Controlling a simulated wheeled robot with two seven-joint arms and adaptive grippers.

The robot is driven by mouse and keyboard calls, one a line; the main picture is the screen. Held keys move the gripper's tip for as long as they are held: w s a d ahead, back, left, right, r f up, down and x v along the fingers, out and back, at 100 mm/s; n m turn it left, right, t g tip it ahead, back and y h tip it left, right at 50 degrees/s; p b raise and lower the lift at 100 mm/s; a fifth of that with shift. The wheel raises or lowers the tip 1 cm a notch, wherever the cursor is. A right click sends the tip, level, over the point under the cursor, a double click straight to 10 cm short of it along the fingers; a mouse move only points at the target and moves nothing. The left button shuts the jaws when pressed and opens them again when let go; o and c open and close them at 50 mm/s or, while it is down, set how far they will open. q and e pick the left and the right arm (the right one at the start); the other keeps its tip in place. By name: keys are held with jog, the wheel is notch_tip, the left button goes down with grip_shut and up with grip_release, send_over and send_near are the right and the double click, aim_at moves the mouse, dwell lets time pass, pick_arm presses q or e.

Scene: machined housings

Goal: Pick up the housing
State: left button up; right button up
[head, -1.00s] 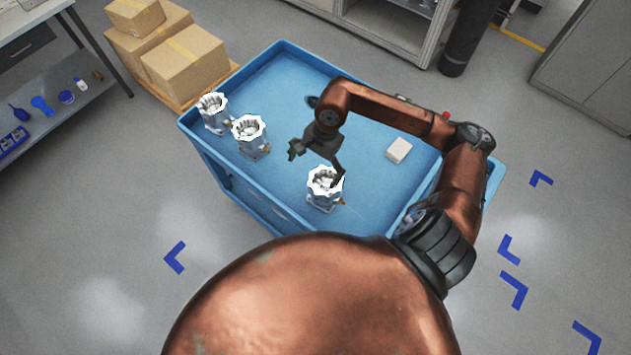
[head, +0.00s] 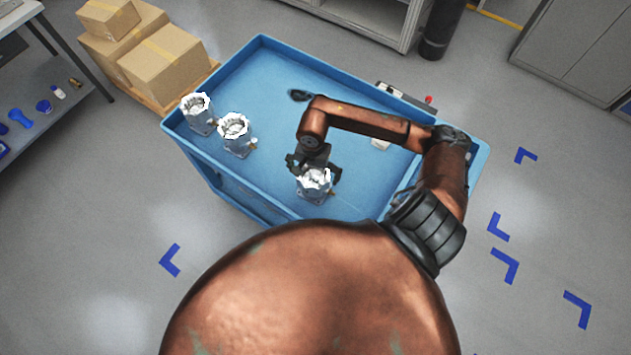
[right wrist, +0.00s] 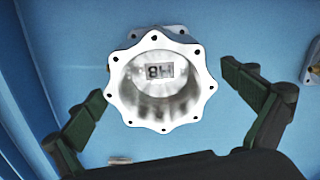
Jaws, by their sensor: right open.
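A silvery machined housing (head: 314,184) with a scalloped flange stands upright on the blue cart near its front edge. In the right wrist view the same housing (right wrist: 155,80) shows its open bore, with a label reading "H8" or similar inside. My right gripper (head: 314,172) is at this housing, its fingers on either side. My left gripper is not in view.
The blue cart (head: 262,75) has raised rims. A white block (head: 381,143) is partly hidden behind my right arm, and a small dark object (head: 299,95) lies near the back. Cardboard boxes (head: 165,70) stand on a pallet beyond the left side. The cart's middle is mostly bare.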

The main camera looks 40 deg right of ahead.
jog(key=shift+c, duration=0.7)
jog(key=c, duration=2)
jog(key=shift+o, duration=0.2)
jog(key=shift+r, duration=0.1)
